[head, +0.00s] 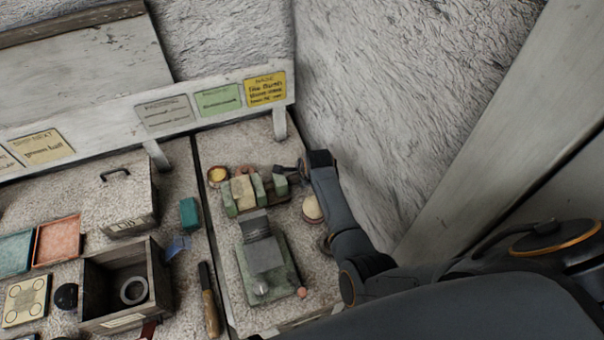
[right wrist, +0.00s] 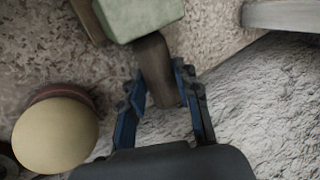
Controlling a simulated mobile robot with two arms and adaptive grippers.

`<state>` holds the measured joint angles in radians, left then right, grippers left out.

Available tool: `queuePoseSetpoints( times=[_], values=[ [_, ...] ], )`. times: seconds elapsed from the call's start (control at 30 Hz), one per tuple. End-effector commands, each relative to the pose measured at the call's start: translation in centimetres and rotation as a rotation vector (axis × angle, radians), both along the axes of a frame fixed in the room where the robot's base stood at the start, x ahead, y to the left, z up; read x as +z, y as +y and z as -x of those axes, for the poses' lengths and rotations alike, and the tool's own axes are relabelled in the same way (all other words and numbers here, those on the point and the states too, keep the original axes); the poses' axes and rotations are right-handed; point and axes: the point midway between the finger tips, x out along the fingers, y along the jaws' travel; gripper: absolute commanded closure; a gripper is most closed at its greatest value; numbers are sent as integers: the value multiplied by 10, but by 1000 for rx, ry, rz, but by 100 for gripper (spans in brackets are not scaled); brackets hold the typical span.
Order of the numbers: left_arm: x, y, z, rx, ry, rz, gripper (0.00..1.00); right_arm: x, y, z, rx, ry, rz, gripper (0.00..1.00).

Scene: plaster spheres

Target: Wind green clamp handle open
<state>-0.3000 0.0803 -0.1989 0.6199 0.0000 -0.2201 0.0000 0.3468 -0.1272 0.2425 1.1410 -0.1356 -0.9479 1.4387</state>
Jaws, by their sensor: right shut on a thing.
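The green clamp (head: 255,192) sits on the right-hand bench section, with a pale piece (head: 243,188) between its green blocks. One green block (right wrist: 138,14) shows at the top of the right wrist view. A dark brown handle (right wrist: 155,58) sticks out from that block. My right gripper (right wrist: 163,82) has its blue fingers on either side of the handle and is shut on it. In the head view, the gripper (head: 298,166) is at the clamp's right end, where the handle is mostly hidden. My left gripper is not in view.
A round cream-topped object (right wrist: 55,135) lies near the gripper; it is also beside my arm in the head view (head: 312,207). A grey block device on a green base (head: 265,255) stands in front of the clamp. A brass cup (head: 218,175) sits left. The rough wall is close at right.

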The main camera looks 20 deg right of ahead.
Motion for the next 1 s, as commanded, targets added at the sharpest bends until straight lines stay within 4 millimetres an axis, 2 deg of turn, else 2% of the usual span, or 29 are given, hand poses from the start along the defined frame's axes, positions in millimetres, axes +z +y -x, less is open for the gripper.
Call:
queuePoseSetpoints(
  times=[0.3,0.73,0.77,0.8,0.87,1.0],
  values=[
    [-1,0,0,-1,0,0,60,-1,1,2,1,-99,5,100],
    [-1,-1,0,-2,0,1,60,-1,1,1,0,-109,4,100],
    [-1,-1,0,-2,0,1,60,-1,1,1,0,-109,4,66],
    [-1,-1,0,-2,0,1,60,-1,1,1,0,-109,4,58],
    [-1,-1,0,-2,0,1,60,-1,1,1,1,-109,5,46],
    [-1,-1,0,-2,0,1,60,-1,1,1,1,-109,5,44]
  ],
)
